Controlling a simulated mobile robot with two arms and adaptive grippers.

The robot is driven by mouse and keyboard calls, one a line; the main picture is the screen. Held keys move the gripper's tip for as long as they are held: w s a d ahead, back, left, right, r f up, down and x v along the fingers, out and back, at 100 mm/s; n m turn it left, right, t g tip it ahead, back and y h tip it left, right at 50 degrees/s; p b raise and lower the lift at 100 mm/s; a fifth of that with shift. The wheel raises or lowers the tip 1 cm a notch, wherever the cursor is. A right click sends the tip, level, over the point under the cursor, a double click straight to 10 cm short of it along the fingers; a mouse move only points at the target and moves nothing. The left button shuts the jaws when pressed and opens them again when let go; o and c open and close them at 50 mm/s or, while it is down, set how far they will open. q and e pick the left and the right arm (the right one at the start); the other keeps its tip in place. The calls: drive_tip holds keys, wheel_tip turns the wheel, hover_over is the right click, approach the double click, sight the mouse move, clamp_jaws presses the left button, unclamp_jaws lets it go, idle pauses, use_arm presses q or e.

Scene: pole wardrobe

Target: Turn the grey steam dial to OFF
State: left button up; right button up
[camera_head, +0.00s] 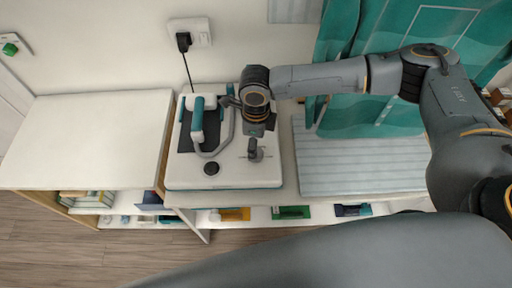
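My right gripper (256,126) is over the station's back right, just behind the grey dial. Its wrist hides most of its fingers, so contact and opening are unclear. My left gripper is out of view.
A black plug with a cord sits in a wall socket (203,34). The counter's left part (90,140) is clear. Open shelves below hold books and small boxes.

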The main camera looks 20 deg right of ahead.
wheel_tip(320, 180, up, 8)
drive_tip(key=shift+r, duration=0.25)
drive_tip(key=shift+s+f, duration=0.1)
idle(0.4)
